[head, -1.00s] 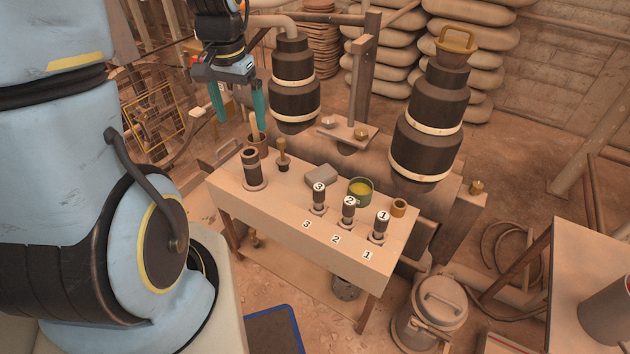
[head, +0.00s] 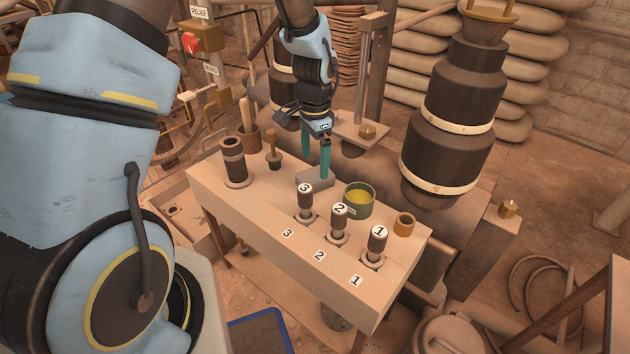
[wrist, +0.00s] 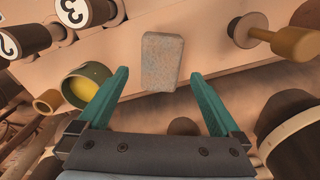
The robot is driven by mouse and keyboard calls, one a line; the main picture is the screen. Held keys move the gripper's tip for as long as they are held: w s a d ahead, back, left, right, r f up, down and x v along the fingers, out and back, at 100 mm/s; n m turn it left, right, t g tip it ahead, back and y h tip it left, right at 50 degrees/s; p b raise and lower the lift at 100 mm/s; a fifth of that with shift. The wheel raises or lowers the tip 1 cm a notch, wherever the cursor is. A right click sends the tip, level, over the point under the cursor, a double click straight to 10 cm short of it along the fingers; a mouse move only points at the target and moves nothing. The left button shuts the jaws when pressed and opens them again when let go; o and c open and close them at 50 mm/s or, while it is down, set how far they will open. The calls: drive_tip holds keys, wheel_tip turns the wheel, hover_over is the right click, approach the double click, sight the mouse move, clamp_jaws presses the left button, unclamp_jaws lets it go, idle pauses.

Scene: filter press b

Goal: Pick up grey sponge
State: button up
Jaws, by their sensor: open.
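The grey sponge (wrist: 161,62) is a pale grey block lying flat on the workbench, just ahead of and between my fingertips in the wrist view. My gripper (head: 315,172) points down over the back edge of the bench, right at the sponge. Its two teal fingers are open, and the wrist view shows my gripper (wrist: 163,80) with nothing between them.
On the bench (head: 270,225), the green tin (head: 359,199) stands right of the sponge and the numbered plunger 3 (head: 305,203) in front. A wooden-handled stamp (head: 273,150) and a dark cylinder (head: 235,162) stand left. A large dark column (head: 447,115) rises behind.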

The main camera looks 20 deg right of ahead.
sight(315, 174)
drive_tip(key=shift+w+d+f+b, duration=0.1)
drive_tip(key=shift+f+b, duration=0.3)
drive_tip(key=shift+f, duration=2.3)
drive_tip(key=shift+c, duration=0.4)
drive_tip(key=c, duration=1.3)
wheel_tip(315, 174, up, 10)
drive_tip(key=shift+r+p, duration=0.1)
drive_tip(key=shift+p, duration=0.65)
